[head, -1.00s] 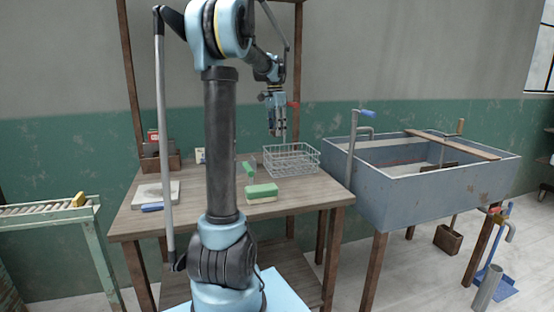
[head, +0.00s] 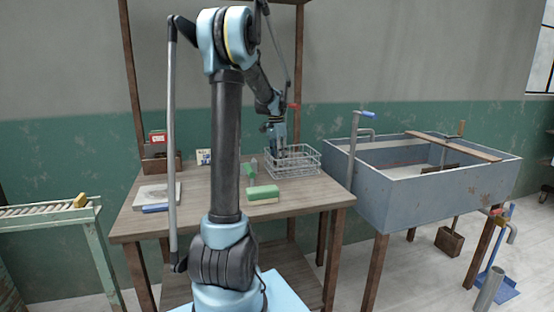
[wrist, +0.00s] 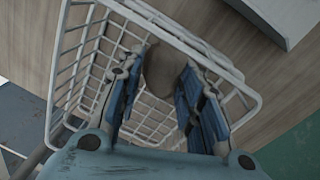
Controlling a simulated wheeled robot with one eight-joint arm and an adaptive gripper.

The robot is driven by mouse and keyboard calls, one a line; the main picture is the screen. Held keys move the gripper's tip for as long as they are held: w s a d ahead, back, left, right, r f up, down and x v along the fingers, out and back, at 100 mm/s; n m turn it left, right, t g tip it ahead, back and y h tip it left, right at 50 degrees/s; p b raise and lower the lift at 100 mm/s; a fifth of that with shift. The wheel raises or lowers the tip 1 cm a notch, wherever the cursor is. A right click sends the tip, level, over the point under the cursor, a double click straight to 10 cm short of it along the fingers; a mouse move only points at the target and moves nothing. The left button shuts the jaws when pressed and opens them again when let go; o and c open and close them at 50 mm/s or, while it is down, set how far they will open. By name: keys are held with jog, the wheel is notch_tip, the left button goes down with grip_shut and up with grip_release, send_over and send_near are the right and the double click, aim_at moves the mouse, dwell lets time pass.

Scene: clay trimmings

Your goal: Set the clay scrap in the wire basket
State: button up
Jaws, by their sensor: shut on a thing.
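The wire basket (head: 308,165) stands at the back right of the wooden table. My gripper (head: 279,152) is lowered into the basket's opening, pointing down. In the wrist view, my gripper (wrist: 165,95) is shut on the brownish clay scrap (wrist: 163,72), which sits between the two blue fingers. The white wire basket (wrist: 72,75) surrounds the fingers there, with its rim close beside them. The scrap is hidden in the head view. I cannot tell whether it touches the basket floor.
A green-topped block (head: 262,193) lies in front of the basket, with a smaller green item (head: 250,169) behind it. A grey sink (head: 425,195) stands to the right of the table (head: 290,205). A wooden box (head: 160,162) is at the table's back left.

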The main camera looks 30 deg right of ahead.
jog(key=shift+f, duration=0.6)
jog(key=o, duration=1.1)
jog(key=shift+r, duration=0.1)
jog(key=r, duration=0.4)
jog(key=w+r, duration=0.1)
jog(key=r, duration=0.8)
jog(key=shift+w, duration=0.2)
jog(key=shift+a, duration=0.1)
